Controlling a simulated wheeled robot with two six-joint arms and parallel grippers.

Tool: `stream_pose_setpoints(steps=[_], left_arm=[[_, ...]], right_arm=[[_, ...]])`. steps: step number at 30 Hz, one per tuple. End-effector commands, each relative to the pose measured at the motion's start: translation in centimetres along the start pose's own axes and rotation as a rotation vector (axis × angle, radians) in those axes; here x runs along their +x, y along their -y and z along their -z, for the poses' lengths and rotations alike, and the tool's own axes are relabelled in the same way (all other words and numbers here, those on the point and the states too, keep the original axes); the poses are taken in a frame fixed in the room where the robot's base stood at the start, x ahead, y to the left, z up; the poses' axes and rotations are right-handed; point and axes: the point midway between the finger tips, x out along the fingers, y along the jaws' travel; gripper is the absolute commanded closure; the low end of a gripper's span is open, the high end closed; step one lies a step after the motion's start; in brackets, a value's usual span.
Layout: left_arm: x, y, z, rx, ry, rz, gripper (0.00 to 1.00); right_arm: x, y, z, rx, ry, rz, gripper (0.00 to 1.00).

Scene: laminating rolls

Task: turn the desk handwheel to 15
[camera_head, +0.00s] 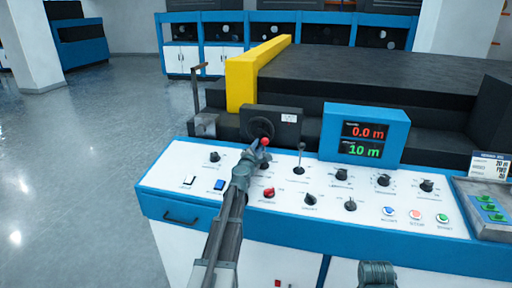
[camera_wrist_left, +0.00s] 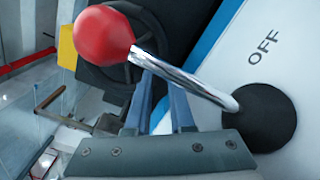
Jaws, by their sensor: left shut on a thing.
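The black desk handwheel (camera_head: 262,127) stands on a dark box at the back of the control desk. In the left wrist view the handwheel (camera_wrist_left: 95,72) shows as a dark round shape behind a red ball. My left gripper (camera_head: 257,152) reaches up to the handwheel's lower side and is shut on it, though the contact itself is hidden. A red-ball lever (camera_wrist_left: 103,31) with a chrome rod crosses in front of the blue fingers (camera_wrist_left: 163,98). The display (camera_head: 365,135) reads 0.0 m in red and 10 m in green.
The white desk top (camera_head: 330,215) carries several black knobs, a red knob (camera_head: 268,192), a blue switch (camera_head: 219,185) and coloured push buttons (camera_head: 415,215). A thin upright lever (camera_head: 300,160) stands right of my left gripper. A yellow guard (camera_head: 242,82) is behind.

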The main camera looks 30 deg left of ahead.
Motion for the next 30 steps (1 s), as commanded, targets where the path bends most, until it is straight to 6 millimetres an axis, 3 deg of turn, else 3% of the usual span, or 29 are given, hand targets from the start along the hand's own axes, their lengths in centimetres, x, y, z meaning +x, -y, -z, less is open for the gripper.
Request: stream_pose_setpoints(steps=[18, 19, 23, 30], left_arm=[[-0.09, 0.17, -0.17, -0.033, 0.001, 0.001, 1.00], [-0.09, 0.17, -0.17, -0.033, 0.002, 0.001, 0.73], [-0.07, 0.16, -0.17, -0.033, 0.001, 0.000, 0.50], [-0.06, 0.14, -0.16, -0.033, 0.001, 0.000, 0.49]], right_arm=[[0.06, 0.01, 0.00, 0.000, 0.000, 0.000, 0.50], [0.06, 0.01, 0.00, 0.000, 0.000, 0.000, 0.50], [0.06, 0.01, 0.00, 0.000, 0.000, 0.000, 0.50], [0.04, 0.00, 0.00, 0.000, 0.000, 0.000, 0.50]])
